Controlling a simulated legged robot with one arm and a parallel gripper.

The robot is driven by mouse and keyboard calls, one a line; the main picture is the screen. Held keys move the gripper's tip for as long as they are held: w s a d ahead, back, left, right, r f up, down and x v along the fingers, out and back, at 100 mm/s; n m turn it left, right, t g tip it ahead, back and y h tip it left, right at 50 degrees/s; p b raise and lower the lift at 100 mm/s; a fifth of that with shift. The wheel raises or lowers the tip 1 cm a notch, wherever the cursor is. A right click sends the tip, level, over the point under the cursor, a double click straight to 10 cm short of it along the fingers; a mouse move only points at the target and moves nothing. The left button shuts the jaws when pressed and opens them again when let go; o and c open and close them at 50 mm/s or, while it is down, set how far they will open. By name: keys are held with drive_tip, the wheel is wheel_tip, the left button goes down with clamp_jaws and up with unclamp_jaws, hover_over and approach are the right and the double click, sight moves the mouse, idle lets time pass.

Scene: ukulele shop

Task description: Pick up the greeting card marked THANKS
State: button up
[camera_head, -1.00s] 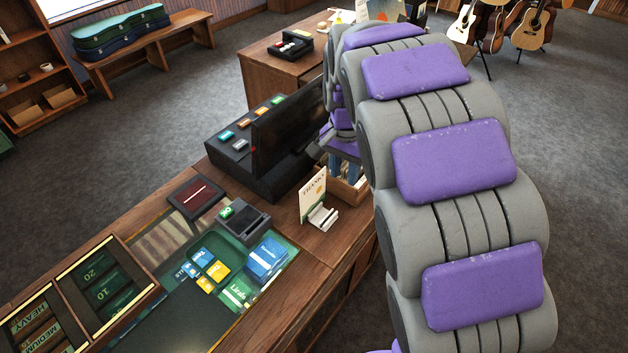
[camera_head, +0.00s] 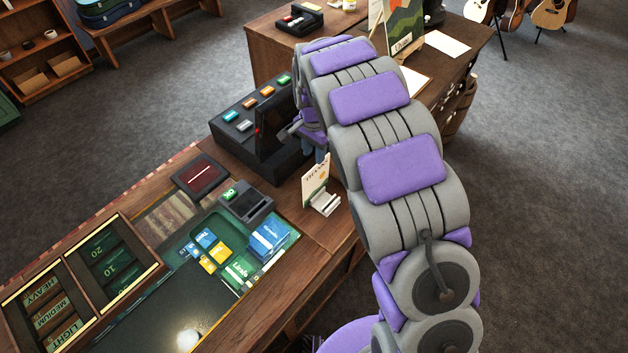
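The greeting card marked THANKS (camera_head: 314,180) stands upright, slightly tilted, in a small white holder (camera_head: 326,203) on the wooden counter. It is cream with a coloured picture low on its face. My arm curves over from the right and ends behind and above the card. Grey parts of my gripper (camera_head: 288,131) show beside the black monitor, apart from the card. The fingertips are mostly hidden or too small to tell whether they are open.
The black register with its monitor (camera_head: 271,122) stands close left of the card. A card terminal (camera_head: 246,204) and string packs (camera_head: 269,240) lie on the glass counter nearby. A wooden desk with a landscape picture (camera_head: 404,32) is behind. Open carpet lies to the right.

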sight(316, 171)
drive_tip(key=f, duration=0.2)
drive_tip(key=d+f, duration=0.1)
drive_tip(key=shift+f, duration=0.35)
drive_tip(key=f, duration=0.5)
drive_tip(key=shift+s+a, duration=0.15)
drive_tip(key=shift+a, duration=0.2)
drive_tip(key=shift+d+r, duration=0.15)
drive_tip(key=shift+d, duration=0.1)
drive_tip(key=c, duration=0.4)
clamp_jaws()
drive_tip(key=shift+a, duration=0.15)
